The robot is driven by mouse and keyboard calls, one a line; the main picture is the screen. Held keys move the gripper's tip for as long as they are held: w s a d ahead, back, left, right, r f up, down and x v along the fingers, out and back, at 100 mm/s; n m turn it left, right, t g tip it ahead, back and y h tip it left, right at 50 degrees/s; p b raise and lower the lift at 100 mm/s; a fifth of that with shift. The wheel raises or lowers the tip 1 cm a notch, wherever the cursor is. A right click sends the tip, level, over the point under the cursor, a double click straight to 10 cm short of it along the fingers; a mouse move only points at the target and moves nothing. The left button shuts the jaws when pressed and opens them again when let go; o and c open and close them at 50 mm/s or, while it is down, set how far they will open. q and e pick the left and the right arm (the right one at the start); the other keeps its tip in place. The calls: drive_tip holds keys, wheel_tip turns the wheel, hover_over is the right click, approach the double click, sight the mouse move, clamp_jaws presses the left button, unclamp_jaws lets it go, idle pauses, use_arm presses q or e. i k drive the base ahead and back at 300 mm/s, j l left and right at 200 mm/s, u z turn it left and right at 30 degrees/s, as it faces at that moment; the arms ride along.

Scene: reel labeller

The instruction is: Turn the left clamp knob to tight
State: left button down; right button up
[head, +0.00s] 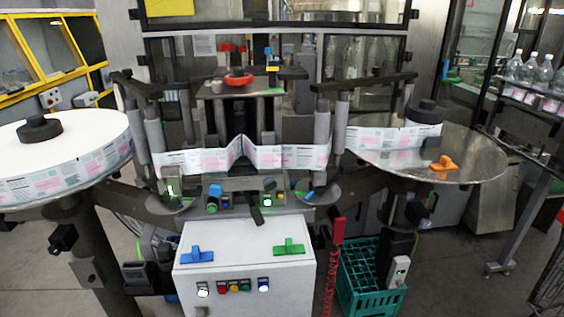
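Neither of my grippers is in view. Several knobs could be the clamp knobs, and I cannot tell for certain which is the left one. Whether any knob is tight cannot be read.
A full label reel (75,150) is at left. A metal disc (470,150) at right carries a smaller reel and an orange knob (444,163). The label web (295,157) crosses the middle. A green crate (370,285) stands beside the cabinet. Bottles (528,70) stand far right.

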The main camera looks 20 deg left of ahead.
sight(216, 190)
drive_tip(key=u, duration=1.25)
